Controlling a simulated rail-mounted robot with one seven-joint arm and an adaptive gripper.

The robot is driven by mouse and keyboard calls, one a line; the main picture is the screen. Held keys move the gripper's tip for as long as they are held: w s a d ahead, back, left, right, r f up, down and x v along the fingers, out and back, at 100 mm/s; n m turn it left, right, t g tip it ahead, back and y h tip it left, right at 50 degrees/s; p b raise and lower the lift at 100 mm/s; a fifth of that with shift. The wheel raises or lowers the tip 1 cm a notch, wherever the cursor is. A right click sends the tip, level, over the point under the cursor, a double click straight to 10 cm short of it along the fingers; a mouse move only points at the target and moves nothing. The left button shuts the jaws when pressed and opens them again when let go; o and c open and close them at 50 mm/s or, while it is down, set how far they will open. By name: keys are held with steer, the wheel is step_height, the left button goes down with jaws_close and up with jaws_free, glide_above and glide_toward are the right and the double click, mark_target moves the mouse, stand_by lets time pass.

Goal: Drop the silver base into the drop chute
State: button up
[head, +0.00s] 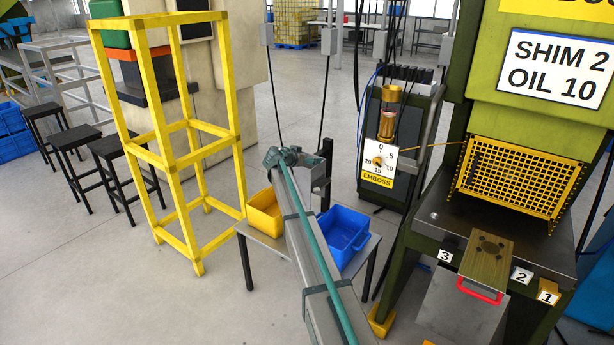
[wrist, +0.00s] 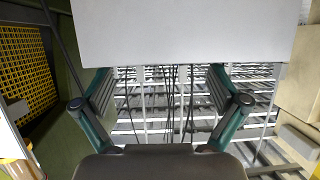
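My gripper (wrist: 161,85) shows in the wrist view with its two teal-jointed fingers spread wide and nothing visible between them. A plain pale grey panel (wrist: 185,30) crosses the top of that view and hides the fingertips. I cannot tell what it is. In the head view my grey and teal arm reaches up from the bottom centre, over the small table, and its end is too small to read. I cannot make out a silver base or a drop chute for certain. A grey sloping box (head: 458,308) stands at the front of the green press.
The press table (head: 440,218) holds a tan plate (head: 488,262) with a red handle, beside tags 1, 2 and 3. A yellow mesh guard (head: 522,180) stands behind it. Yellow (head: 263,212) and blue (head: 342,235) bins flank my arm. A yellow frame (head: 190,150) stands left.

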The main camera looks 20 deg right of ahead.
steer(key=v, duration=1.2)
steer(key=shift+f, duration=0.1)
stand_by(0.4)
steer(key=s+a+f+n+g+y, duration=0.2)
steer(key=s+a+f+n, duration=0.1)
steer(key=s+f, duration=0.8)
steer(key=s+a+f+n+g+y, duration=0.2)
steer(key=s+a+f+n+y, duration=0.15)
steer(key=s+f, duration=0.8)
steer(key=s+a+f+n+g+y, duration=0.3)
steer(key=s+f, duration=0.5)
steer(key=f, duration=0.7)
steer(key=s+a+f+g+y, duration=0.1)
steer(key=s+f, duration=0.4)
steer(key=s, duration=1)
steer(key=s+a+f+n+g, duration=0.1)
steer(key=s+a+f+g, duration=0.2)
steer(key=s, duration=1.2)
steer(key=s+a+f+n+g+y, duration=0.1)
steer(key=s+a+f+g, duration=0.2)
steer(key=s, duration=1.2)
step_height(320, 180, down, 5)
steer(key=a, duration=0.2)
steer(key=shift+s+a+y, duration=0.15)
steer(key=shift+a+y, duration=0.2)
steer(key=shift+a, duration=0.05)
